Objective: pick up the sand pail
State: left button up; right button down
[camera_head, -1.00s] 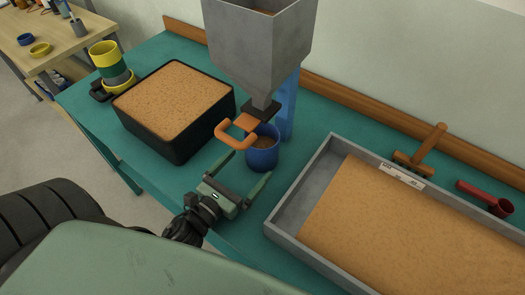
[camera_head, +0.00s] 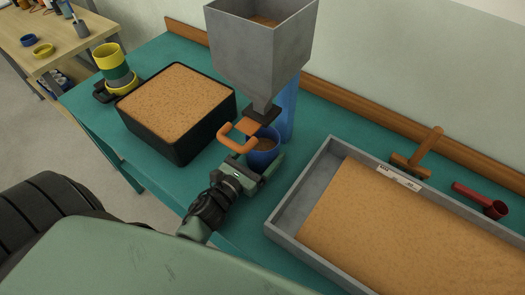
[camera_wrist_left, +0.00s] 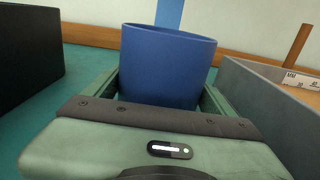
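The sand pail, a blue cup (camera_head: 263,158) with sand inside, stands upright on the teal table under the spout of a grey hopper (camera_head: 262,50). My left gripper (camera_head: 259,160) is open, low at the table, with its fingers on either side of the pail. In the left wrist view the blue pail (camera_wrist_left: 168,65) fills the space between the two green fingers. I cannot tell whether the fingers touch it. An orange handle (camera_head: 238,134) of the hopper's gate sticks out above the pail and hides part of its rim. My right gripper is not in view.
A black sand-filled box (camera_head: 178,140) stands to the left, and a grey sand tray (camera_head: 290,205) is close on the right. A blue post (camera_head: 288,108) is behind the pail. A wooden tool (camera_head: 418,158) and red scoop (camera_head: 482,200) lie beyond the tray.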

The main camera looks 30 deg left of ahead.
aim_at(272, 133)
pick_arm(q)
jog(key=c, duration=0.6)
jog(key=shift+r, duration=0.15)
jog(key=shift+r, duration=1.75)
jog(key=s+b, duration=0.1)
jog(key=s, duration=0.3)
jog(key=s+a+b, duration=0.1)
jog(key=s+b, duration=0.1)
jog(key=s, duration=0.3)
jog(key=s+a+b, duration=0.1)
jog(key=s, duration=0.4)
jog(key=shift+f+b, duration=0.25)
jog(key=shift+b, duration=0.15)
jog(key=shift+s+a+r+b, duration=0.15)
jog(key=shift+s+b, duration=0.15)
jog(key=shift+s, duration=0.65)
jog(key=shift+s+a+f+b, duration=0.1)
jog(key=shift+s+b, duration=0.15)
jog(key=shift+s, duration=0.65)
